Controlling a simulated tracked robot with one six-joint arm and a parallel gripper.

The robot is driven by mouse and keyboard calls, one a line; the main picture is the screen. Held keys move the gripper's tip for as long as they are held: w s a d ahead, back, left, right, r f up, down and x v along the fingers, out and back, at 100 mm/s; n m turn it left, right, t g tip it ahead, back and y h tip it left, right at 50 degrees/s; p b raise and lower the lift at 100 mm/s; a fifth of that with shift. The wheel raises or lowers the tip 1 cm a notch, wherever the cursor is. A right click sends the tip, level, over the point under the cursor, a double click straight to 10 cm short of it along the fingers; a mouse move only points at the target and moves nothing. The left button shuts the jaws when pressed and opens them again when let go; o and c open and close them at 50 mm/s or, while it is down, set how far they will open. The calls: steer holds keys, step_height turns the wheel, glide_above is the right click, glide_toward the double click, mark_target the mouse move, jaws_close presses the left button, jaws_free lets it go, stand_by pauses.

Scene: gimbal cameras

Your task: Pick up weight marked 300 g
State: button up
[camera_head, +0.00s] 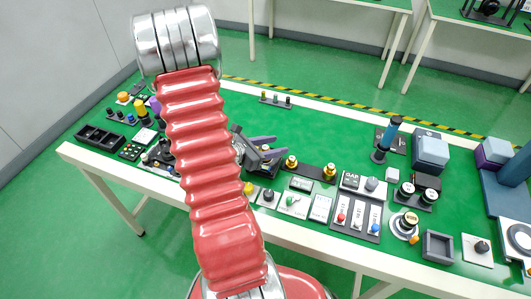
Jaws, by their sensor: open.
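Two brass weights, a left one (291,162) and a right one (329,172), stand upright on a dark strip (309,171) on the green table. Their markings are too small to read, so I cannot tell which is 300 g. My gripper (278,147) is open, with its purple-grey fingers pointing right. In the picture it is just up and left of the left brass weight. I see no contact, but its height is unclear. My red arm hides part of the table to the left of the gripper.
A panel with switches (357,216) and a grey open box (437,247) lie to the right. A blue-handled upright tool (386,138) stands behind. Small knobs and buttons line the front edge. The green table (330,130) is clear behind the weights.

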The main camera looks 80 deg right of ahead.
stand_by(0.5)
jaws_close()
stand_by(0.3)
